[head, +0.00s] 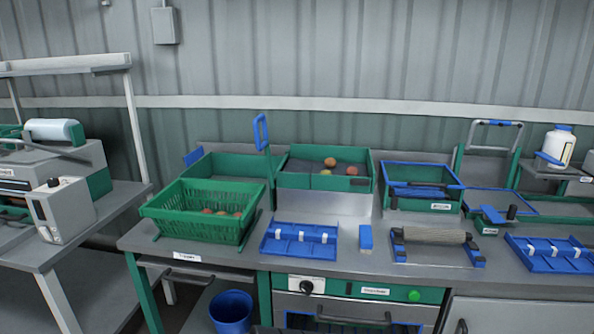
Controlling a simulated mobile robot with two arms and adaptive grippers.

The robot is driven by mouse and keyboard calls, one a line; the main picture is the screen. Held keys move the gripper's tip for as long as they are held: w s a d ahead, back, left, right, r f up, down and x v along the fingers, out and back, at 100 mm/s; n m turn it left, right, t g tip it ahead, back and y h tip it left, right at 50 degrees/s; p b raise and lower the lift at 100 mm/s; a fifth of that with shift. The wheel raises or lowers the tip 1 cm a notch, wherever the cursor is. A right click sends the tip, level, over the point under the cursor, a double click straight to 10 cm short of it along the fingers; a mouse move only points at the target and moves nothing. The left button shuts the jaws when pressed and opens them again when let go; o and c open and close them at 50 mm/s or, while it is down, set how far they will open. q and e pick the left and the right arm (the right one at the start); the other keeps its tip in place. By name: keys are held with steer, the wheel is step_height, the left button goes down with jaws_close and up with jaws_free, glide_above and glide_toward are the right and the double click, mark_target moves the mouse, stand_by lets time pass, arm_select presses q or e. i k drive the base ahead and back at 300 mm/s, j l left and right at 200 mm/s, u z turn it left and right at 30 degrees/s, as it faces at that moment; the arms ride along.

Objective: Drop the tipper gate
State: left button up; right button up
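A green perforated crate (172,218) holds several tomatoes and stands tilted on a green stand at the left of the bench. Behind it is a solid green bin (228,164). A blue loop handle (261,132) stands upright on a green arm at that bin's right side. A green tray (300,181) with a few tomatoes sits to the right, above a sloping grey metal chute (325,204). No label I can read marks the tipper gate, so I cannot tell for sure which part it is or its position. Neither of my grippers shows in the head view.
A blue divided tray (300,247), a blue block (366,238) and a roller (435,236) lie along the bench front. A blue-rimmed green box (421,203) stands behind the roller. Another blue tray (548,262) lies right. A blue bucket (231,312) stands below.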

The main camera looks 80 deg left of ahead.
mark_target(351, 184)
steer(key=j+u, duration=0.2)
steer(key=u, duration=1.95)
steer(key=i+l+u, duration=0.1)
steer(key=i+u, duration=0.25)
steer(key=i, duration=0.3)
